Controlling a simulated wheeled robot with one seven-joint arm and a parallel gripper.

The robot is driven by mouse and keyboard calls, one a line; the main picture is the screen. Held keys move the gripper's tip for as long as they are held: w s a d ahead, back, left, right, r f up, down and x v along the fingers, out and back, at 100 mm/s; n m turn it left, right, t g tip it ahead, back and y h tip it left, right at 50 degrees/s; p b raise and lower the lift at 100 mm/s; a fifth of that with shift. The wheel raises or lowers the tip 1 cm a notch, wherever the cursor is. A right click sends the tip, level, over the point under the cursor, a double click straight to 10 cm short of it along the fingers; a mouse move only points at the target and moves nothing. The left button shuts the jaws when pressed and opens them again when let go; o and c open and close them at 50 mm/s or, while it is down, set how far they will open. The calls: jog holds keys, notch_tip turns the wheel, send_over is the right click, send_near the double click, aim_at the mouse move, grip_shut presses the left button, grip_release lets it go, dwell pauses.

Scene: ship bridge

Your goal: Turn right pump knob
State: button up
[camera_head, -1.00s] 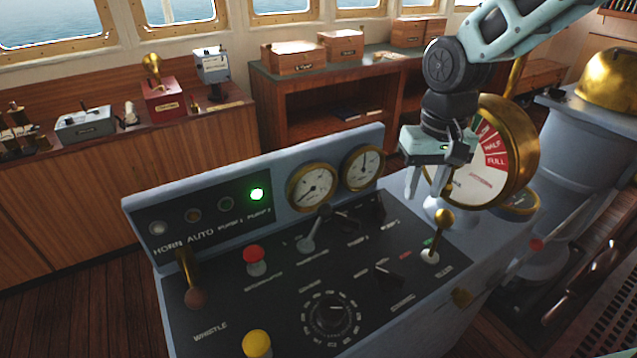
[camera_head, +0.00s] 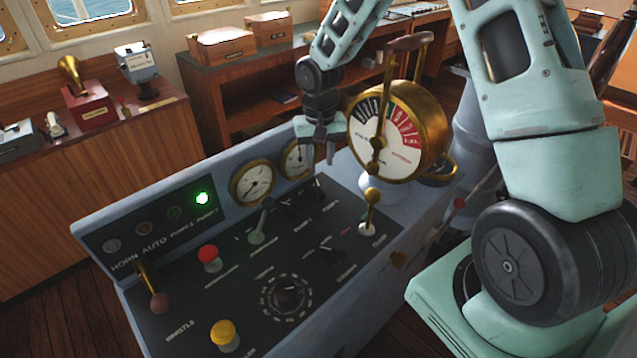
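The control panel (camera_head: 215,290) has two small black pump knobs at its upper right. The right pump knob (camera_head: 320,190) lies below the rightmost gauge, and the left pump knob (camera_head: 292,211) is beside it, lower and to the left. Both are dark on dark, so their exact angle is hard to read. My gripper (camera_head: 320,158) points down above the right pump knob, with a gap to it in the picture. Its fingers look apart, with nothing between them. It partly covers the right gauge (camera_head: 296,158).
A brass engine telegraph (camera_head: 390,130) stands close right of my gripper. A brass-knobbed lever (camera_head: 371,205), a grey lever (camera_head: 260,225), a red button (camera_head: 208,254) and a yellow button (camera_head: 224,334) rise from the panel. A green lamp (camera_head: 202,198) is lit.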

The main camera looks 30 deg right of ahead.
aim_at(320, 189)
notch_tip(320, 189, down, 10)
jog(key=shift+r+p, duration=0.2)
jog(key=shift+p, duration=0.75)
grip_shut()
